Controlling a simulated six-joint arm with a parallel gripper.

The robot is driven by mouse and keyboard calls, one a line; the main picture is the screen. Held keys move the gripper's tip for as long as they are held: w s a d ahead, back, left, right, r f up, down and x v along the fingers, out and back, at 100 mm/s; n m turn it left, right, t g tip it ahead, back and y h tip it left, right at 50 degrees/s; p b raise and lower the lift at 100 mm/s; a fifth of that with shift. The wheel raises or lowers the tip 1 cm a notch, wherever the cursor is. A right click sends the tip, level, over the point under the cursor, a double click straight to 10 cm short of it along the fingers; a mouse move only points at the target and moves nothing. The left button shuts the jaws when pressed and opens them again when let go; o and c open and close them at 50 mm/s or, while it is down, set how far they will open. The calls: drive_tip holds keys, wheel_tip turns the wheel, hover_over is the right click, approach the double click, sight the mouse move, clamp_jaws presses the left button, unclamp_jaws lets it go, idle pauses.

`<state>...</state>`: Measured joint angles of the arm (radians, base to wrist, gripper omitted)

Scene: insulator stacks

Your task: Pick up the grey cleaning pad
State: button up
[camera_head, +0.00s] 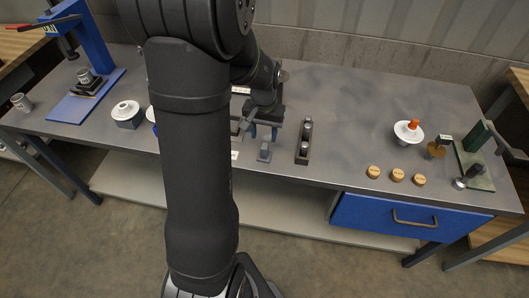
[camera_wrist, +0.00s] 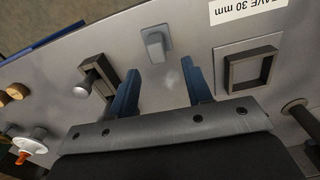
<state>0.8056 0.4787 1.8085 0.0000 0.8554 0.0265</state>
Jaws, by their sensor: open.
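The grey cleaning pad (camera_head: 264,152) appears to be the small grey block with a raised part lying on the table in front of my gripper (camera_head: 264,132). In the wrist view this pad (camera_wrist: 156,44) lies just beyond the tips of the two blue fingers, roughly in line with the gap between them. My gripper (camera_wrist: 162,72) is open and empty, low over the table. I cannot tell its exact height. Nothing is between the fingers.
A dark slotted holder with pins (camera_head: 304,141) stands right of the pad. A dark square frame (camera_wrist: 250,70) lies on the other side. A white insulator with an orange top (camera_head: 408,131), several wooden discs (camera_head: 398,175) and a blue press (camera_head: 92,45) stand farther off.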

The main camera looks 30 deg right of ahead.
sight(265, 145)
drive_tip(key=shift+f, duration=0.95)
drive_tip(key=shift+s+a+f, duration=0.1)
drive_tip(key=shift+s+f, duration=0.1)
drive_tip(key=shift+f, duration=1.2)
drive_tip(key=shift+s+f, duration=0.15)
drive_tip(key=shift+f, duration=1.2)
clamp_jaws()
drive_tip(key=shift+r, duration=0.1)
drive_tip(key=shift+r, duration=0.4)
wheel_tip(265, 145, up, 4)
drive_tip(key=shift+f, duration=0.25)
drive_tip(key=s+d+r, duration=0.3)
drive_tip(key=s+r, duration=0.3)
drive_tip(key=s, duration=0.5)
drive_tip(key=shift+s+r, duration=0.15)
drive_tip(key=shift+r, duration=0.15)
